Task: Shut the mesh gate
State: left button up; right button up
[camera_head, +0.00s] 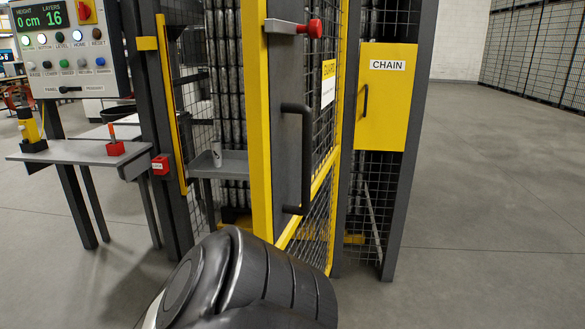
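The mesh gate (325,185) has a yellow frame and dark wire mesh. It stands open, swung out toward me, with its free edge at the middle of the view. A dark upright handle (305,158) is on the gate's near edge plate, with a red-knobbed latch bar (292,27) above it. A gap lies between the gate and the yellow-striped post (172,105) to its left. A dark rounded arm link of mine fills the bottom middle, just in front of the gate's lower part. Neither gripper's fingers show.
Left of the opening stand a control panel (70,50) and a grey side table (75,153). A red box (160,165) is on the left post. Inside is a shelf (232,166) with one can. A yellow CHAIN box (385,98) is at right. The right floor is clear.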

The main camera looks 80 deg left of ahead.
aim_at(289, 128)
jog(key=u, duration=2.4)
